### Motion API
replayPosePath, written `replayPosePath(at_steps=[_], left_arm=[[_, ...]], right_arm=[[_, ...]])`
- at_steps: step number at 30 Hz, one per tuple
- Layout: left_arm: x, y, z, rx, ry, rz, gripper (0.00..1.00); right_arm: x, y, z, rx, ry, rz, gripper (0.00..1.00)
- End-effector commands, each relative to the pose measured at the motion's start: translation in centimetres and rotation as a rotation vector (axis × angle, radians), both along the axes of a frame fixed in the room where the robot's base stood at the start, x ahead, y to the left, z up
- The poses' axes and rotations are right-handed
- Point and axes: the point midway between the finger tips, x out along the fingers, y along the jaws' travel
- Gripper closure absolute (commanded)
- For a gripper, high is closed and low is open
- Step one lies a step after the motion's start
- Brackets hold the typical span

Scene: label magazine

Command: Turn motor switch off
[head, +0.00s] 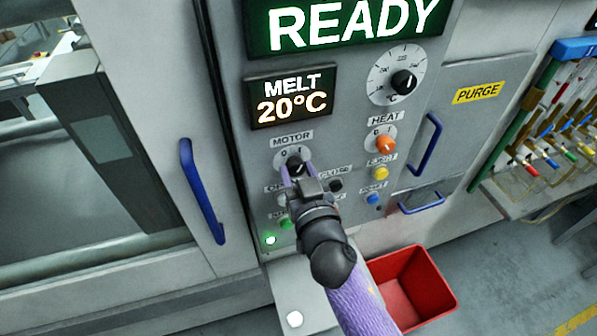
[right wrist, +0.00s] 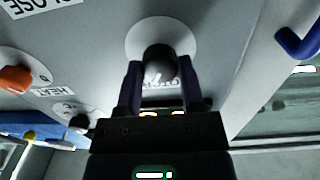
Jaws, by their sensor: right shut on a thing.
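The motor switch (head: 295,164) is a black knob on a white round dial under the MOTOR label, marked 0 and I, on the grey control panel (head: 350,120). My right gripper (head: 299,172) is at the knob, with its fingers on either side of it, shut on it. In the right wrist view the dark knob (right wrist: 160,62) sits between the two fingertips (right wrist: 160,80), with a white mark on its face. The gripper partly hides the knob in the head view, so its setting is hard to read. My left gripper is not in view.
The orange HEAT knob (head: 386,144) and yellow (head: 380,173) and blue (head: 373,198) buttons are close at the right. Blue handles flank the panel at left (head: 202,190) and right (head: 427,145). A red bin (head: 415,285) stands below. Displays read READY and MELT 20°C.

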Motion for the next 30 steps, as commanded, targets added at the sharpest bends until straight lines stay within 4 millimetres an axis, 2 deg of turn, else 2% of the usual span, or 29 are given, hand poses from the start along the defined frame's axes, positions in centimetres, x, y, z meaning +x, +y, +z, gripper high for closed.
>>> replayPosePath(at_steps=[30], left_arm=[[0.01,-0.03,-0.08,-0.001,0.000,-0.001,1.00]], right_arm=[[-0.01,0.07,-0.10,-0.856,-0.278,0.000,1.00]])
